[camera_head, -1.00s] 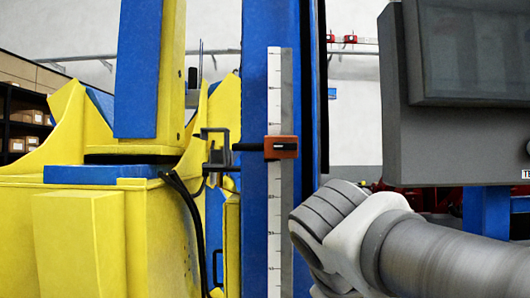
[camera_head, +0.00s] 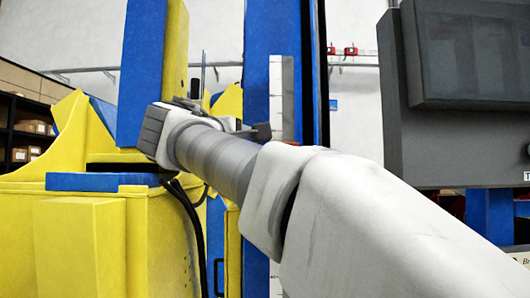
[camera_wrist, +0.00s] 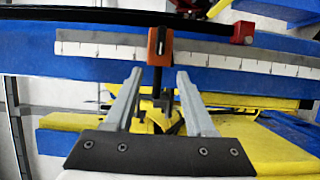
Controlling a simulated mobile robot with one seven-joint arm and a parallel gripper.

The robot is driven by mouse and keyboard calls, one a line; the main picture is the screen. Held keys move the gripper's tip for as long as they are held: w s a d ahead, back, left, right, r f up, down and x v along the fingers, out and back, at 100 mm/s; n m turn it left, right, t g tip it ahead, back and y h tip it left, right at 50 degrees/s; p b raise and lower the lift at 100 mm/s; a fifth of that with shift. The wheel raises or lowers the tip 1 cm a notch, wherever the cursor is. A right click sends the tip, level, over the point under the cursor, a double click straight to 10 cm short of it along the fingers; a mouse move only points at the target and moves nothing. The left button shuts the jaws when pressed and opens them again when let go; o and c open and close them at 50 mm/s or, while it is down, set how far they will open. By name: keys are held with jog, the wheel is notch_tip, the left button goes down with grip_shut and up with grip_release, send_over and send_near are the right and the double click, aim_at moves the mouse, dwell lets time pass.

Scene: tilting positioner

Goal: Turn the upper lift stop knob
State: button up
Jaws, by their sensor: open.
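An orange block with a black knob-like bar on its face (camera_wrist: 160,45) sits on the white scale strip (camera_wrist: 95,48) of the blue column in the wrist view. I take it for the lift stop, but no label confirms that it is the upper one. My gripper (camera_wrist: 159,76) is open, its two pale fingers reaching toward the block on either side. The block lies just beyond and between the fingertips; I cannot tell whether they touch. A black stem hangs below it between the fingers. In the head view my arm hides most of the block and the fingers.
The blue column (camera_head: 257,60) stands behind my arm. A yellow machine body (camera_head: 80,235) with black cables is on the left. A grey screen panel (camera_head: 465,140) is close on the right. A small red block (camera_wrist: 243,33) sits near the dark rail in the wrist view.

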jog(key=p+x, duration=0.3)
jog(key=x, duration=1.1)
jog(key=shift+w+f, duration=0.1)
grip_shut()
